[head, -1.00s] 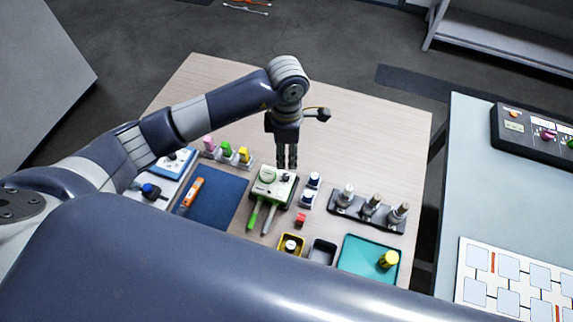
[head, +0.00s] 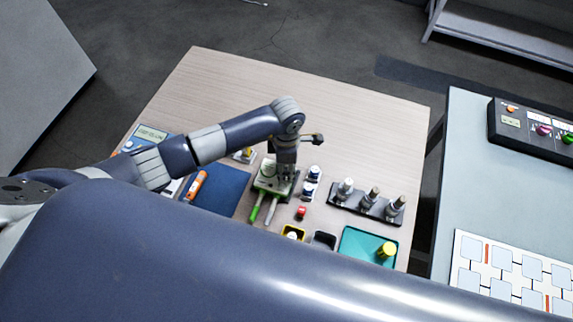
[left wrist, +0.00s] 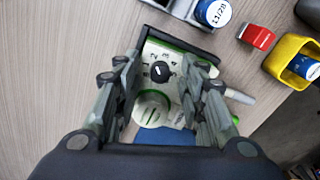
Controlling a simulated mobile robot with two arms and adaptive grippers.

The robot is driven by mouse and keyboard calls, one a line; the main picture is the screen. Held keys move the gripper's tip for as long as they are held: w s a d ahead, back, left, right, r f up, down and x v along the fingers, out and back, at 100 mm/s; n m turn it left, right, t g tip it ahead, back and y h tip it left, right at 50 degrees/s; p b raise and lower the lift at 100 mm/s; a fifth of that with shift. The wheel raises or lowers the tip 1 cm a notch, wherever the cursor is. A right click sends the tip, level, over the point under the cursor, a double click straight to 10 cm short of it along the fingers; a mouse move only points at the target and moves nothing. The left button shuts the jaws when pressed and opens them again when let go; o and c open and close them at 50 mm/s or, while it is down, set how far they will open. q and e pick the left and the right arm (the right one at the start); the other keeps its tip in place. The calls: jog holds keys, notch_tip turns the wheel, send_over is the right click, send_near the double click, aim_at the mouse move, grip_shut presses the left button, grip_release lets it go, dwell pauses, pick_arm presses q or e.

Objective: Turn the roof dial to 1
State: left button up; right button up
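The sensor box (head: 263,184), pale with green edges, stands on the wooden table, partly covered by my left gripper (head: 285,172). In the left wrist view its top face carries a small black dial (left wrist: 160,72) with a white mark and printed characters around it; I cannot read its setting surely. A round pale slotted cap (left wrist: 151,108) is beside the dial. My left gripper (left wrist: 163,78) is open, its fingers on either side of the dial, apart from it. The dial is hidden in the head view. My right gripper is out of view.
Green and pale-handled tools (head: 255,208) lie at the box's front. Blue-capped jars (head: 313,173), a red block (head: 301,211) and a rack with metal fittings (head: 368,203) stand to the right. A blue mat (head: 222,190) is left. The table's back is clear.

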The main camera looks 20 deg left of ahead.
pick_arm(q)
grip_shut()
jog(key=shift+n+b, duration=0.3)
jog(key=shift+n, duration=1.3)
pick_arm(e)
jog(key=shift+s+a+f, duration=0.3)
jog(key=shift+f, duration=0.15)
pick_arm(q)
grip_release()
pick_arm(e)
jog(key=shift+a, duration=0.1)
